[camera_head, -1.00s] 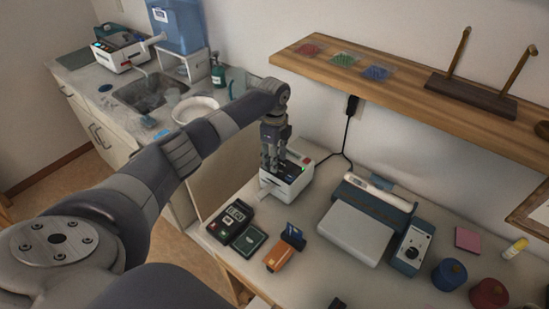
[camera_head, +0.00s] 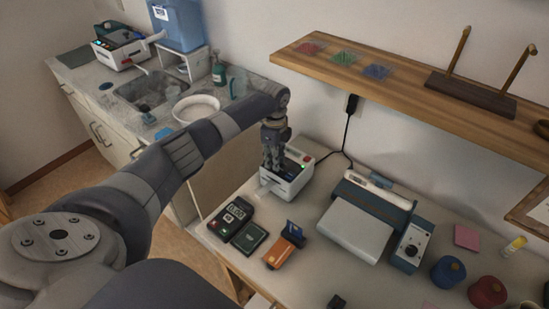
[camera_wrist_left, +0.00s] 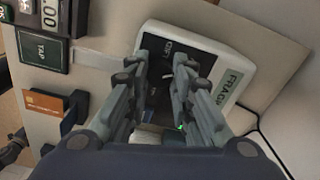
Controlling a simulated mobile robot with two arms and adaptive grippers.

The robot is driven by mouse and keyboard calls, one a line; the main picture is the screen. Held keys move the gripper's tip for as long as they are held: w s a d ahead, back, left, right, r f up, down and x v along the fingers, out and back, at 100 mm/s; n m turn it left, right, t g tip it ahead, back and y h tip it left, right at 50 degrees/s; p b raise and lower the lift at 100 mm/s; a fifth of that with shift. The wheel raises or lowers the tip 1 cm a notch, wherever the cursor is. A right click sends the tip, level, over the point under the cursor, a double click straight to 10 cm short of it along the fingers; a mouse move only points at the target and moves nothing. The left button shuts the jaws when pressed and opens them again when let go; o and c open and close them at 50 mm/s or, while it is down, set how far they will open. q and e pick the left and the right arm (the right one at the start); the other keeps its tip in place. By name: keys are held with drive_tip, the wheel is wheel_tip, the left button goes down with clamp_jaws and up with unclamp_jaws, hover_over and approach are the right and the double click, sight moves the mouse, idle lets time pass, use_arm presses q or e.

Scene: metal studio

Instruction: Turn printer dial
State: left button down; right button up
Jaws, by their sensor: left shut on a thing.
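The printer (camera_head: 296,190) is a small white box with a dark top panel, standing at the back left of the worktop. My left gripper (camera_head: 272,168) points down over its top panel. In the left wrist view the fingers of the left gripper (camera_wrist_left: 179,62) straddle a small dial (camera_wrist_left: 183,66) on the dark panel of the printer (camera_wrist_left: 152,34) and are shut on it. The fingers partly hide the dial, so its setting is hard to read. A label strip starting "FRAG" lies beside the right finger. My right gripper is not in view.
A card terminal (camera_head: 234,214), a dark pad (camera_head: 249,238) and an orange card holder (camera_head: 279,254) stand in front of the printer. A blue-and-white machine (camera_head: 354,232) stands to the right. A wooden shelf (camera_head: 420,98) overhangs the back. A black cable runs behind the printer.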

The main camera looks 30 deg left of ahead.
use_arm(q)
drive_tip(key=shift+r+n+p, duration=0.2)
drive_tip(key=shift+n+p, duration=0.45)
drive_tip(key=shift+n, duration=0.15)
drive_tip(key=n+p, duration=0.2)
drive_tip(key=n, duration=0.1)
drive_tip(key=n+p, duration=0.2)
drive_tip(key=n, duration=0.2)
drive_tip(key=shift+n, duration=0.3)
drive_tip(key=shift+f+n+p, duration=0.1)
drive_tip(key=shift+n+p, duration=0.65)
drive_tip(key=shift+n, duration=0.45)
drive_tip(key=shift+w, duration=0.1)
drive_tip(key=c, duration=1.4)
unclamp_jaws()
